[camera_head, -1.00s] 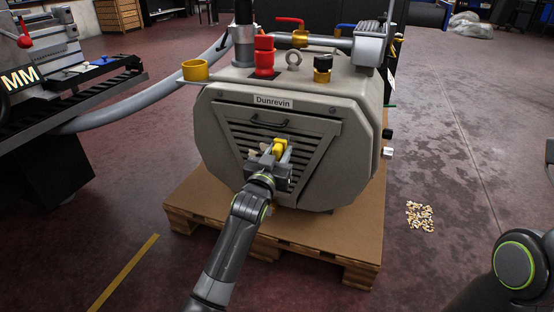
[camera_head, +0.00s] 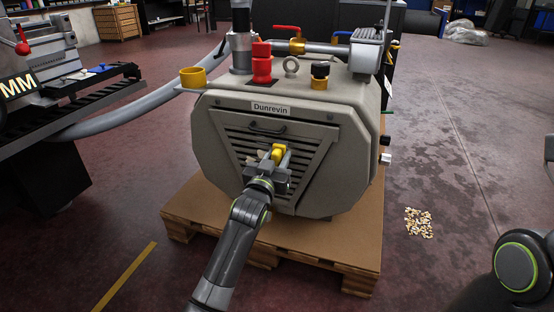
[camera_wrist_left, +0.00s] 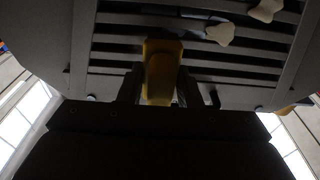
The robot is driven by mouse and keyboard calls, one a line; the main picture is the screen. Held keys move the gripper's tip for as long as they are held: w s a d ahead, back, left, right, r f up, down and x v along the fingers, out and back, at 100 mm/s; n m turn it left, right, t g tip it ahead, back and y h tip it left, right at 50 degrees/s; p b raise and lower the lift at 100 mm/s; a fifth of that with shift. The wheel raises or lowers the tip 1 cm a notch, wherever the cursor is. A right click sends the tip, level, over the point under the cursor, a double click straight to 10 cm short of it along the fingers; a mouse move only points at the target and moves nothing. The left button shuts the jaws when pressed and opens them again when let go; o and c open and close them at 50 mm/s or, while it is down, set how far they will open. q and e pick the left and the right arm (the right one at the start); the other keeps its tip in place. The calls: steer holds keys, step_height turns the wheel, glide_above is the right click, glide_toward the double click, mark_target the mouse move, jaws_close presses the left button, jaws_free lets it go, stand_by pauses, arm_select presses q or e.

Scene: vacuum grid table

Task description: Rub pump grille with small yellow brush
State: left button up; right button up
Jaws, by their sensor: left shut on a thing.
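The grey pump (camera_head: 330,120) labelled "Dunrevin" stands on a wooden pallet, with its slatted grille (camera_head: 245,137) on the front. My left gripper (camera_head: 272,165) is in front of the grille, shut on the small yellow brush (camera_head: 278,152). In the left wrist view the yellow brush (camera_wrist_left: 161,75) is between the fingers and reaches up to the slats of the grille (camera_wrist_left: 120,45). Its bristles are hidden, so I cannot tell whether they touch. Pale bits (camera_wrist_left: 220,34) cling to the grille. My right gripper is out of view; only part of that arm shows at the lower right.
A yellow cup (camera_head: 193,77) sticks out at the pump's upper left, near a grey hose (camera_head: 130,106). The pallet (camera_head: 330,253) juts out below. A pile of pale bits (camera_head: 419,222) lies on the floor at the right. The floor between is clear.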

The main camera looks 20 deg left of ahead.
arm_select(q)
steer(key=shift+w, duration=0.85)
steer(key=shift+d, duration=0.1)
steer(key=shift+s+d, duration=0.2)
steer(key=shift+d, duration=1.65)
steer(key=shift+w, duration=0.15)
steer(key=shift+w+a+r+p, duration=0.15)
steer(key=shift+a+p, duration=0.4)
steer(key=shift+a, duration=0.3)
steer(key=shift+a+r+p, duration=0.1)
steer(key=shift+a+p, duration=0.4)
steer(key=shift+a, duration=0.3)
steer(key=shift+a+f, duration=0.15)
steer(key=shift+a, duration=0.2)
steer(key=shift+c, duration=0.6)
